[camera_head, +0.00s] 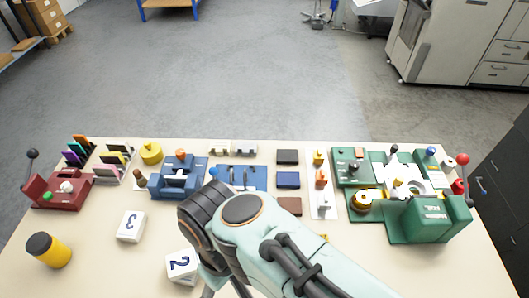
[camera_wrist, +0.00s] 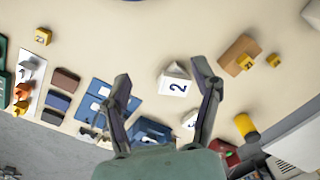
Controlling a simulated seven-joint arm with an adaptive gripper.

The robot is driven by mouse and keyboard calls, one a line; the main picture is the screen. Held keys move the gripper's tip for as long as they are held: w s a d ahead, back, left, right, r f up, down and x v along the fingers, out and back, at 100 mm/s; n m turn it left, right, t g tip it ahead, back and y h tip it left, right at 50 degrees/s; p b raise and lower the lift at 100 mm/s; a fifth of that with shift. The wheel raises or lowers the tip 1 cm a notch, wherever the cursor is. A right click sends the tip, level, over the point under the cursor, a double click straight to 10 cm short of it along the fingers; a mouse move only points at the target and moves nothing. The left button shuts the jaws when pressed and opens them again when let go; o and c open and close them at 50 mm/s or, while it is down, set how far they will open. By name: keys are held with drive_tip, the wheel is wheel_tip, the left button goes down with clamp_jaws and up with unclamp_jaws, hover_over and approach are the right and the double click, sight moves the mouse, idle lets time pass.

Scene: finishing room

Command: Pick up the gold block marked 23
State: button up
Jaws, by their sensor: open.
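In the wrist view a small gold block (camera_wrist: 42,37) with dark marks lies alone at the upper left. A second gold block (camera_wrist: 245,62) with dark marks is at the brown block (camera_wrist: 238,52) on the right, and a third gold block (camera_wrist: 274,60) is just beside it. The marks are too small to read surely, so I cannot tell which is 23. A yellow bit (camera_head: 323,237) shows past my arm in the head view. My gripper (camera_wrist: 161,70) is open and empty, its fingers spread over the table, apart from all the gold blocks.
A white block marked 2 (camera_wrist: 174,84) shows between my fingers; it also shows in the head view (camera_head: 182,266). A white block marked 3 (camera_head: 130,226) and a yellow jar (camera_head: 48,250) stand left. Coloured fixtures, including a green machine (camera_head: 432,219), line the far side.

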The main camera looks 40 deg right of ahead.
drive_tip(key=w+d+r+n+t, duration=0.1)
drive_tip(key=w+t, duration=0.3)
drive_tip(key=w, duration=0.5)
drive_tip(key=w+d+f+m, duration=0.2)
drive_tip(key=w+d+f, duration=0.1)
drive_tip(key=w+d, duration=0.3)
drive_tip(key=s+d+f+m+g+h, duration=0.1)
drive_tip(key=s+d+f+m, duration=0.2)
drive_tip(key=d+f, duration=0.35)
drive_tip(key=s+d+f+m+h, duration=0.1)
drive_tip(key=s+d+f+m, duration=0.15)
drive_tip(key=d, duration=0.75)
drive_tip(key=s+d+f+m+g, duration=0.1)
drive_tip(key=s+f, duration=0.1)
drive_tip(key=s, duration=0.1)
drive_tip(key=s+d+f+m+g, duration=0.1)
drive_tip(key=s+f, duration=0.1)
drive_tip(key=s, duration=0.2)
drive_tip(key=s+d+f+m+y, duration=0.1)
drive_tip(key=s+f, duration=0.2)
drive_tip(key=s, duration=0.1)
drive_tip(key=shift+d+f+g, duration=0.1)
drive_tip(key=shift+d+g, duration=0.2)
drive_tip(key=shift+g, duration=0.1)
wheel_tip(320, 180, down, 6)
drive_tip(key=shift+f, duration=0.2)
